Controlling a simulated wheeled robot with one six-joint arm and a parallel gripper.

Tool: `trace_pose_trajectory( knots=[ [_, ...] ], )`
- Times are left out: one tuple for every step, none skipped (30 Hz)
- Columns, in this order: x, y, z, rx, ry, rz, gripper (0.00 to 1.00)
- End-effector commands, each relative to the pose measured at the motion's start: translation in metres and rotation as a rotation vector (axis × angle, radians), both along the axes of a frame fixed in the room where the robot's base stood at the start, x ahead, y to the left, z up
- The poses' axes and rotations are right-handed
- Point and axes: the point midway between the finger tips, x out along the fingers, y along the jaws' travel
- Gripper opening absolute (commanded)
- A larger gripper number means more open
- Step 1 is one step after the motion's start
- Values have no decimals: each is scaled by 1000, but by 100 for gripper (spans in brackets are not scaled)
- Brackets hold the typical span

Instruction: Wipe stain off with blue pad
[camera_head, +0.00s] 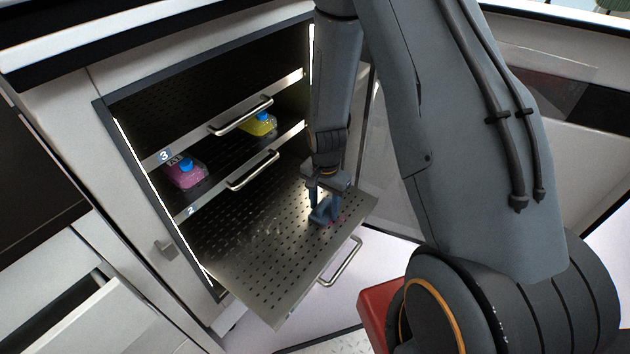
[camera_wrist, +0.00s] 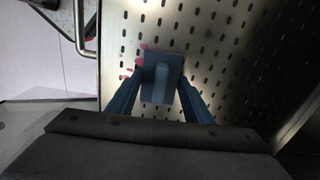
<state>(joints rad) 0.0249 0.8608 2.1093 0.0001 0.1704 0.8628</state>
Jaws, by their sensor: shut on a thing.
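The blue pad (camera_wrist: 162,72) is a square block with a raised grip, held between the two blue fingers of my gripper (camera_wrist: 157,92) in the wrist view. In the head view the pad (camera_head: 325,210) is low over the pulled-out perforated shelf (camera_head: 262,272), near its right side. My gripper (camera_head: 325,194) is shut on it. A pink-red stain (camera_wrist: 127,73) shows on the shelf beside the pad's left edge in the wrist view. In the head view a bit of the stain (camera_head: 338,221) shows by the pad. The pad hides part of it. I cannot tell whether the pad touches the shelf.
The lowest shelf has a front handle (camera_head: 343,262). The cabinet's open door (camera_head: 385,150) stands behind my arm at the right. The left part of the lowest shelf is clear.

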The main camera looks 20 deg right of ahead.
Motion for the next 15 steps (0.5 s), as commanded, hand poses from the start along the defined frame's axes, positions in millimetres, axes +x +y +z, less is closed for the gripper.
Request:
trace_pose_trajectory(
  knots=[
    [0, 3, -1, 0, 1, 1, 25],
    [1, 4, -2, 0, 1, 0, 25],
    [2, 5, 1, 0, 0, -1, 25],
    [2, 6, 1, 0, 1, -3, 25],
    [3, 7, 0, 0, 1, -4, 25],
    [2, 8, 2, 0, 1, -6, 25],
    [2, 7, 5, 0, 1, -6, 25],
    [3, 7, 10, 0, 0, -6, 25],
    [3, 8, 22, 0, -3, -4, 25],
    [2, 8, 26, 0, 0, -3, 25],
    [2, 9, 27, 0, 1, -2, 25],
    [2, 10, 30, 0, 1, 0, 25],
    [2, 10, 33, 0, 1, 1, 25],
    [2, 11, 36, 0, 1, 1, 25],
    [2, 11, 39, 0, 1, 1, 25]
  ],
)
